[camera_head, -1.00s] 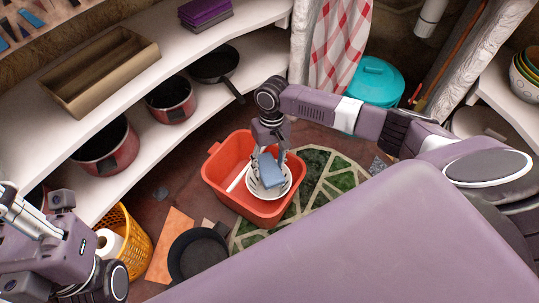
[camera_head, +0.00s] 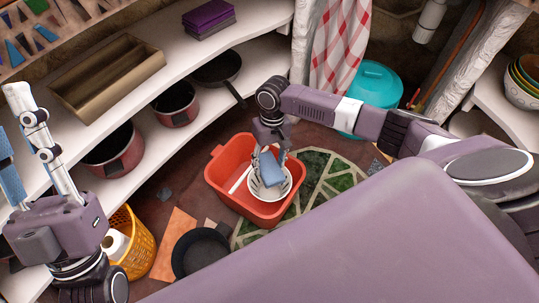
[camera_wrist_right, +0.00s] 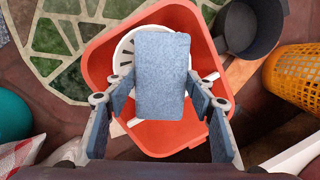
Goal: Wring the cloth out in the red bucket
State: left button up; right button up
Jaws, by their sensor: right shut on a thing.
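The red bucket (camera_head: 222,172) stands on the floor with a white slotted basket (camera_head: 283,187) in its right part. My right gripper (camera_head: 268,157) reaches down over the bucket, shut on the cloth (camera_head: 272,170), a folded blue-grey slab. In the right wrist view the cloth (camera_wrist_right: 162,75) lies between the fingers of my right gripper (camera_wrist_right: 160,92), in front of the basket (camera_wrist_right: 124,58) and the bucket (camera_wrist_right: 97,62). Whether the cloth touches the basket is unclear. My left gripper (camera_head: 28,150) is raised at the left edge, partly cut off; its opening is unclear.
A yellow basket (camera_head: 137,247) with a white roll and a dark pan (camera_head: 200,253) stand left of and in front of the bucket. White shelves (camera_head: 150,125) with pots run along the left. A turquoise bin (camera_head: 372,90) stands behind. Patterned floor (camera_head: 318,180) is open to the right.

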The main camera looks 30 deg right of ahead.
pick_arm(q)
jog(key=shift+w+d+f+g+y+p, duration=0.2)
jog(key=shift+w+f+g+y+p, duration=0.15)
jog(key=shift+w+f+g, duration=0.55)
jog(key=shift+w+d+f+g+y+p, duration=0.2)
jog(key=shift+w+f+g+y, duration=0.2)
jog(key=shift+w+f, duration=0.55)
jog(key=shift+w+r, duration=0.2)
